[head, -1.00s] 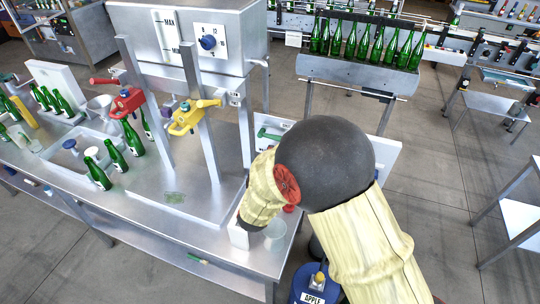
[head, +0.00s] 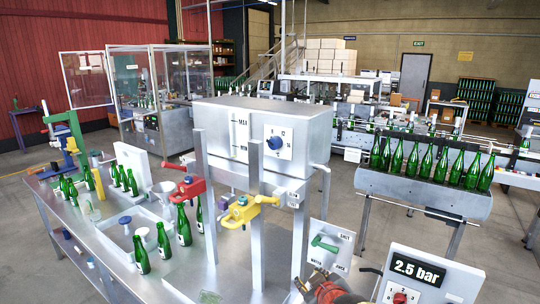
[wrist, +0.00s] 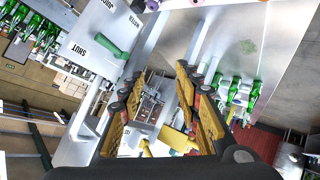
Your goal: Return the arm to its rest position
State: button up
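My arm (head: 335,292) shows only as a small dark, red and yellow part at the bottom edge of the head view. The bench and machines show beyond the fingers, in a tilted view.
A steel filling machine (head: 262,135) with a red valve (head: 190,187) and a yellow valve (head: 243,211) stands on the bench. Green bottles (head: 163,243) stand around it. A 2.5 bar panel (head: 430,275) is near my arm. A bottle rack (head: 425,195) stands behind.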

jog(key=s+d+f+m+g+b, duration=0.1)
jog(key=s+d+m+g+b, duration=0.1)
jog(key=s, duration=0.7)
jog(key=s+d+f+m+g+h+b, duration=0.1)
jog(key=s+d+f+m+b, duration=0.1)
jog(key=s, duration=0.7)
jog(key=s+d+f+m+g+b, duration=0.1)
jog(key=s+d+m+g+b, duration=0.1)
jog(key=s, duration=0.7)
jog(key=shift+d+f+m+g+b, duration=0.35)
jog(key=shift+d+m, duration=0.35)
jog(key=shift+d, duration=0.35)
jog(key=shift+w, duration=0.1)
